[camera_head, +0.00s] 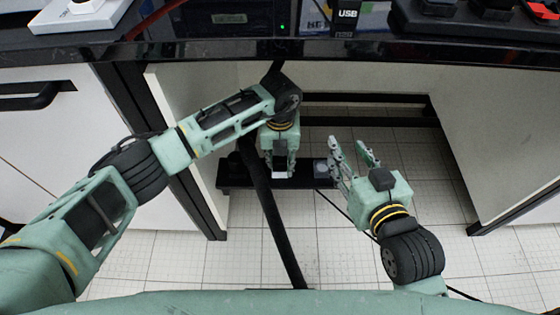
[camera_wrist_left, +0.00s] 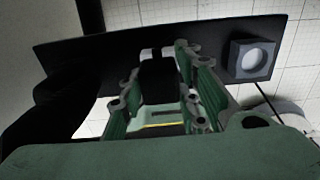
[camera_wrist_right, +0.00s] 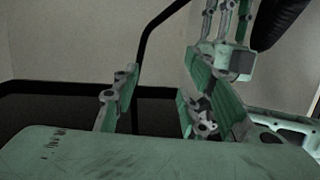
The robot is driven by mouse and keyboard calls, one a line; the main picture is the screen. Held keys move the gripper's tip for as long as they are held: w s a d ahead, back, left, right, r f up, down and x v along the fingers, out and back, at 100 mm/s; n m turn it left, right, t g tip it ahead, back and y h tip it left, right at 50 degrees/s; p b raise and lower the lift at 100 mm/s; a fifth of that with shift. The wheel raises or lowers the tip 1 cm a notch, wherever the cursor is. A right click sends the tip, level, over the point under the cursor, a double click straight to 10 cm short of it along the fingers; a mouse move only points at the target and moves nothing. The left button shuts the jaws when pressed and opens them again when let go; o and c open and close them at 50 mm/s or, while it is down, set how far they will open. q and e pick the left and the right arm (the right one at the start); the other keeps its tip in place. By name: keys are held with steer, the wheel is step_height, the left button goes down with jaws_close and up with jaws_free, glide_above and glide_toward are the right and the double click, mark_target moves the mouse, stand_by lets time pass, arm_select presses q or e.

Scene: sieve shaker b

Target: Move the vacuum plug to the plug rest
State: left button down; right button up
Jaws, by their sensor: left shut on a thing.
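My left gripper (camera_head: 280,171) is shut on the black vacuum plug (camera_wrist_left: 157,80), which shows between its fingers in the left wrist view. It is over a narrow black board (camera_head: 240,183) under the bench. A pale block (camera_head: 282,174) shows at its fingertips; whether the plug touches it is hidden. A grey square block with a round pale face (camera_wrist_left: 251,60) is on the board to the right, apart from the plug; it also shows in the head view (camera_head: 320,168). I cannot tell which block is the plug rest. My right gripper (camera_head: 351,150) is open and empty, right of the board.
The dark bench edge (camera_head: 330,50) runs above both arms. A white cabinet (camera_head: 60,130) stands left and a white panel (camera_head: 500,130) right. A thick black hose (camera_head: 266,215) slants down past the board. Tiled floor (camera_head: 345,245) is free in front.

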arm_select(q)
steer(key=shift+w+r, duration=0.1)
steer(key=shift+r, duration=0.3)
steer(key=shift+r+p, duration=0.4)
steer(key=shift+p, duration=0.15)
steer(key=shift+r+p, duration=0.3)
steer(key=shift+r, duration=0.35)
steer(key=shift+r+p, duration=0.5)
steer(key=shift+p, duration=0.15)
steer(key=shift+r+p, duration=0.4)
steer(key=shift+r, duration=0.15)
steer(key=shift+r+p, duration=0.4)
steer(key=shift+r, duration=0.05)
arm_select(e)
steer(key=s+d+f+g+h, duration=0.1)
steer(key=s+d+f+g, duration=0.2)
steer(key=s+f+g, duration=0.2)
steer(key=s+d+f+g+h, duration=0.2)
steer(key=s+f+g, duration=0.4)
steer(key=s, duration=0.6)
steer(key=shift+d+f+m, duration=0.3)
steer(key=shift+d+f, duration=0.2)
steer(key=shift+d, duration=0.1)
stand_by(0.4)
arm_select(q)
steer(key=shift+r, duration=0.1)
